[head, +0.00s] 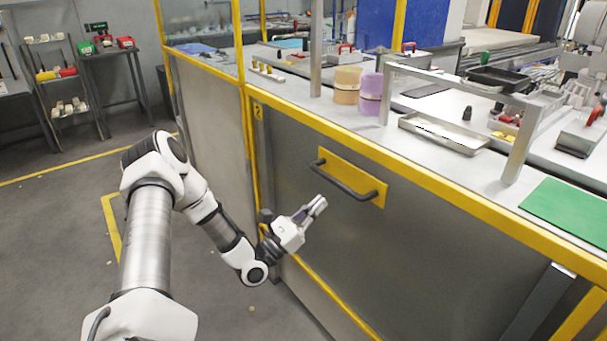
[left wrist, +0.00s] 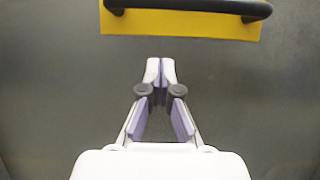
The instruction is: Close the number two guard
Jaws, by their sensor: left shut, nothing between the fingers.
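The number two guard is a grey panel (head: 310,220) in a yellow frame, marked with a 2 (head: 258,111) on the left post. The panel stands below the worktop edge, and the space above the worktop is open here. Its black bar handle (head: 345,186) sits on a yellow plate (head: 375,188). In the left wrist view the handle (left wrist: 185,6) and plate (left wrist: 180,25) cross the top, ahead of the fingertips. My left gripper (head: 320,203) is shut and empty, just below and left of the handle, apart from it. My right gripper is out of view.
The worktop behind the yellow rail (head: 420,175) holds a metal tray (head: 443,133), purple (head: 370,90) and orange (head: 347,85) cylinders, and a green mat (head: 570,210). A grey fixed-looking panel (head: 205,115) stands left of the post. The floor (head: 55,230) at left is clear.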

